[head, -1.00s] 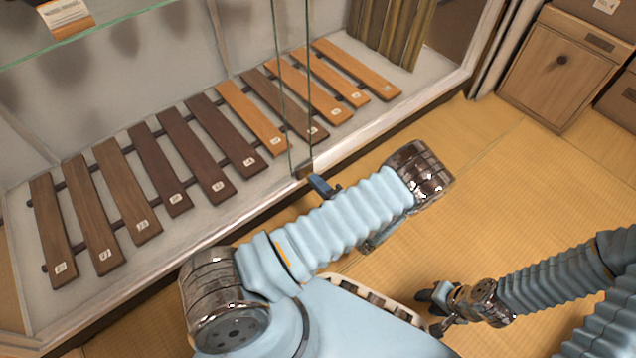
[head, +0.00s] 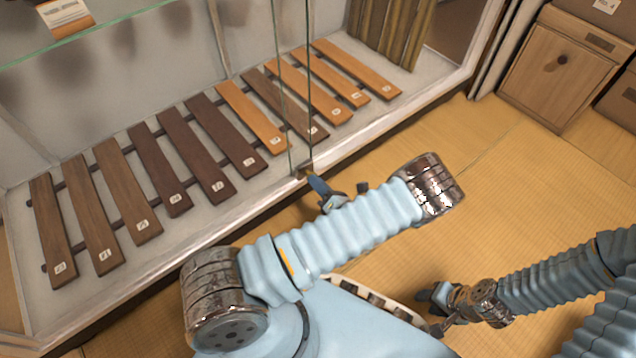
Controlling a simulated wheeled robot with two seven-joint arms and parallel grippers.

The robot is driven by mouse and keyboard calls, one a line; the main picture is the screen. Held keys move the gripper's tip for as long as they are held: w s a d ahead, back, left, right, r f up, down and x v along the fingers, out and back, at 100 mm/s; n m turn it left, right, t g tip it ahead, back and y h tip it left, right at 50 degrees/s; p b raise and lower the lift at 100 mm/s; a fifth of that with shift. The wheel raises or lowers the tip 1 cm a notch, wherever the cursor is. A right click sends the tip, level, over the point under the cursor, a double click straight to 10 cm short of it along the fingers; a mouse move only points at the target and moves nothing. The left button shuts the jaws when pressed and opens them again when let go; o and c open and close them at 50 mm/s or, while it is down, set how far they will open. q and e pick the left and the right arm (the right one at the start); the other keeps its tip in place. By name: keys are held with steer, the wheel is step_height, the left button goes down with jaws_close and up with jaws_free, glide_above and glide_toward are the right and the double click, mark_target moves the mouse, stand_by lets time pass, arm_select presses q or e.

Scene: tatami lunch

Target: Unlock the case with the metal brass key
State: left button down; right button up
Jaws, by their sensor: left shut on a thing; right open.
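The case is a large glass display case (head: 392,124) with a pale frame, holding a row of wooden bars. A small dark brown fitting (head: 303,170), perhaps its lock, sits at the foot of the overlapping glass edges. My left gripper (head: 316,184) is just in front of that fitting, partly hidden behind my own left arm. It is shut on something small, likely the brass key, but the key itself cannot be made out. Whether it touches the fitting is unclear. My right gripper (head: 437,308) is low on the right, open and empty, away from the case.
A glass shelf (head: 110,38) with an orange and white label (head: 66,16) crosses the upper left. A wooden cabinet (head: 555,75) stands at the upper right. The tatami floor (head: 530,190) between case and cabinet is clear.

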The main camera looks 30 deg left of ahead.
arm_select(q)
steer(key=shift+n, duration=4.9)
steer(key=c, duration=1.3)
jaws_free()
steer(key=shift+d, duration=0.1)
steer(key=v, duration=1.3)
steer(key=shift+s+d+p, duration=0.1)
steer(key=shift+d+p, duration=0.25)
steer(key=shift+p, duration=0.05)
